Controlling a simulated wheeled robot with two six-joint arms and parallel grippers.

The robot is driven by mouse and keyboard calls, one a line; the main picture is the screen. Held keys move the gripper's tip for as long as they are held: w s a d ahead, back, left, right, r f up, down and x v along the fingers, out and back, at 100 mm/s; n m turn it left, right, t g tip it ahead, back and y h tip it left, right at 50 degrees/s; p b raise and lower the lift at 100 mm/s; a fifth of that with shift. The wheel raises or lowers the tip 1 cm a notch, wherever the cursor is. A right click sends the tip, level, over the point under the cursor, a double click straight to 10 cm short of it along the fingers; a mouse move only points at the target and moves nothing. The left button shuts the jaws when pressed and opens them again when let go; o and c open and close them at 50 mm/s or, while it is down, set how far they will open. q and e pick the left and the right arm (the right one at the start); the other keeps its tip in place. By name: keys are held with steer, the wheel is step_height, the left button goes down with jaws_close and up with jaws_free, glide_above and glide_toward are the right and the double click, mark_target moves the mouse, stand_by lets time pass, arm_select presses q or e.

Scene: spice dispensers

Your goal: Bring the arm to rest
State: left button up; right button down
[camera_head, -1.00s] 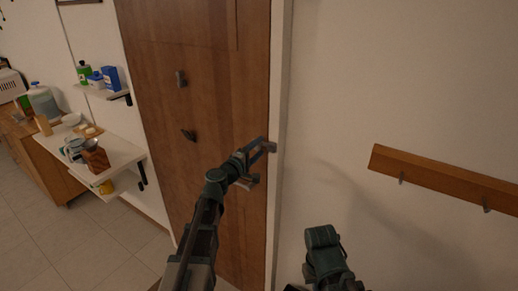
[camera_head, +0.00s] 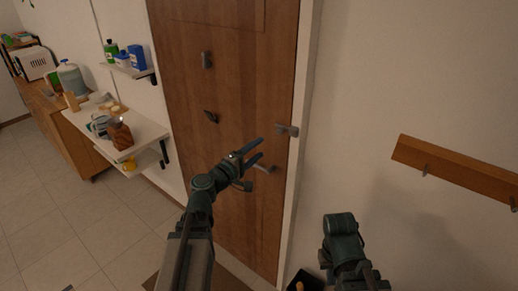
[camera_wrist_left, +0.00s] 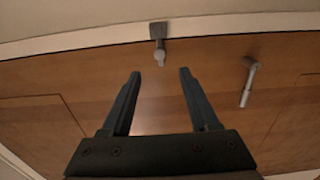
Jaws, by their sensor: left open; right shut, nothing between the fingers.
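My left gripper (camera_head: 260,148) is open and empty, in front of the right side of a brown wooden door (camera_head: 225,90). A lever-like handle (camera_head: 265,168) is just past the lower finger in the head view; I cannot tell the gap in depth. My right arm (camera_head: 342,240) shows at the bottom, in front of the white wall; its gripper is not visible.
A wooden hook rail (camera_head: 455,168) is on the right wall. Left of the door, an upper shelf (camera_head: 128,69) holds bottles and boxes, and a lower white shelf (camera_head: 150,135) holds jars and a wooden block. A dark container (camera_head: 296,276) stands low beside the door. Tiled floor is open at left.

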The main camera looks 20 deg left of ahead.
arm_select(q)
steer(key=s+d+f+m+g+h, duration=0.1)
steer(key=s+d+f+m+g, duration=0.1)
steer(key=d+f+m+g, duration=0.3)
steer(key=s+d+f+m+g+h+b, duration=0.1)
steer(key=s+d+f+m, duration=0.15)
steer(key=d, duration=0.45)
steer(key=s+d+f+m+g+h, duration=0.1)
steer(key=s+d+f+m+g, duration=0.3)
steer(key=d, duration=0.3)
steer(key=s+a+f+m+g+y+b, duration=0.1)
steer(key=s+f+m+g+y, duration=0.5)
steer(key=s+f+y, duration=0.4)
steer(key=shift+s+a+f+g+y, duration=0.3)
steer(key=shift+s+f+g, duration=0.65)
steer(key=shift+s, duration=1.05)
steer(key=shift+f+t, duration=0.2)
steer(key=shift+t, duration=0.15)
